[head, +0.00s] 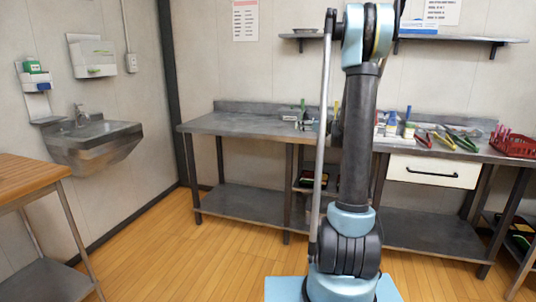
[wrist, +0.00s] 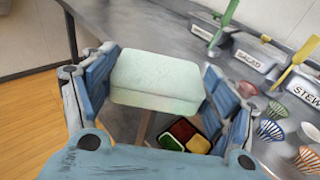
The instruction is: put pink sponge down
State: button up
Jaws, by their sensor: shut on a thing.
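My gripper (wrist: 158,75) shows in the wrist view, with its blue-padded fingers on either side of a pale block. The block looks like a sponge (wrist: 155,80), rounded at the corners and whitish green rather than pink. My gripper is shut on it and holds it level across the fingers. The grey metal bench (wrist: 150,22) is behind and beyond the block. The block hides part of what lies under it. In the head view neither the gripper nor the sponge shows; my arm's upper end leaves the top of the picture.
A dark tray (wrist: 206,128) with coloured compartments lies below. In the head view, the bench's left part (head: 240,124) is clear; a red basket (head: 513,146) stands far right.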

jog(key=s+a+f+h, duration=0.1)
jog(key=s+f, duration=0.1)
jog(key=f, duration=0.5)
jog(key=s+a+f+m+h, duration=0.1)
jog(key=s+f, duration=0.1)
jog(key=f, duration=0.5)
jog(key=shift+s+f+m+t, duration=0.2)
jog(key=shift+s+m+t, duration=0.1)
jog(key=shift+t, duration=0.1)
